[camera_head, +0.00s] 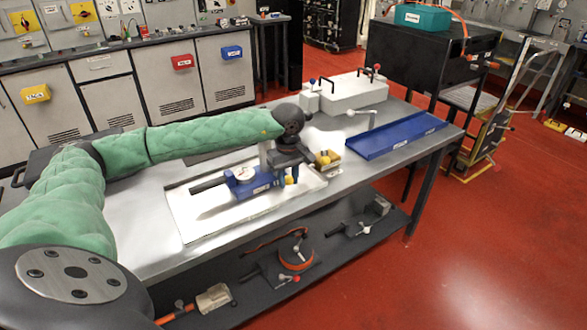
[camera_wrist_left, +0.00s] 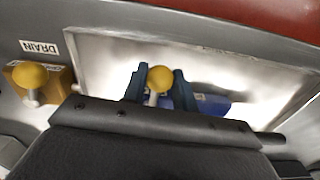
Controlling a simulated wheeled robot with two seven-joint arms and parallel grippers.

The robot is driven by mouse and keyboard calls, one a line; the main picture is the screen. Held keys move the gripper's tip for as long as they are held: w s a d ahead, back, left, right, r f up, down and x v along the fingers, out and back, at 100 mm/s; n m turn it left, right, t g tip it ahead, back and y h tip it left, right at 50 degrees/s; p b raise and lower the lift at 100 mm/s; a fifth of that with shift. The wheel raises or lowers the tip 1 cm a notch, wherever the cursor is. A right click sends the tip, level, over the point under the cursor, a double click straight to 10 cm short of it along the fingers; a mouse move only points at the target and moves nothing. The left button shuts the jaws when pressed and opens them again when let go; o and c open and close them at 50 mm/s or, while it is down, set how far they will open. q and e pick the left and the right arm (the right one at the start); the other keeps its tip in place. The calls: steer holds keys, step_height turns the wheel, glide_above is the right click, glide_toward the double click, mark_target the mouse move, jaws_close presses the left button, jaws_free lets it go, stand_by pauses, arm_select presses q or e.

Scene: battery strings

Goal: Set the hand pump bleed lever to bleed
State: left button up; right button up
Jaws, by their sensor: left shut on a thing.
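The hand pump (camera_head: 258,187) is blue with a round white gauge (camera_head: 244,174) and a black handle (camera_head: 209,185). It lies on a pale tray (camera_head: 195,228) on the bench. Its bleed lever has a yellow ball knob (camera_head: 290,180). My left gripper (camera_head: 289,174) reaches down over the pump's right end. In the left wrist view, the blue fingers of my left gripper (camera_wrist_left: 160,82) stand on both sides of the yellow knob (camera_wrist_left: 159,76), shut on it. The lever's stem below the knob is partly hidden. My right gripper is not in view.
A brass block with another yellow knob (camera_wrist_left: 31,75) stands beside the tray, near a DRAIN label (camera_wrist_left: 38,47). A blue tray (camera_head: 395,135) and a white battery-like box (camera_head: 355,95) lie farther right and back. The lower shelf (camera_head: 330,250) holds loose tools.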

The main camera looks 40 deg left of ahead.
arm_select(q)
steer(key=shift+s+a+m, duration=0.1)
steer(key=shift+s+m, duration=0.1)
steer(key=shift+m, duration=0.2)
steer(key=shift+b, duration=0.3)
steer(key=shift+s+a+m+b, duration=0.5)
steer(key=shift+m+b, duration=0.3)
steer(key=shift+m, duration=0.3)
steer(key=o, duration=0.9)
steer(key=shift+s+r+p, duration=0.1)
steer(key=shift+r+p, duration=0.95)
steer(key=shift+r, duration=2.45)
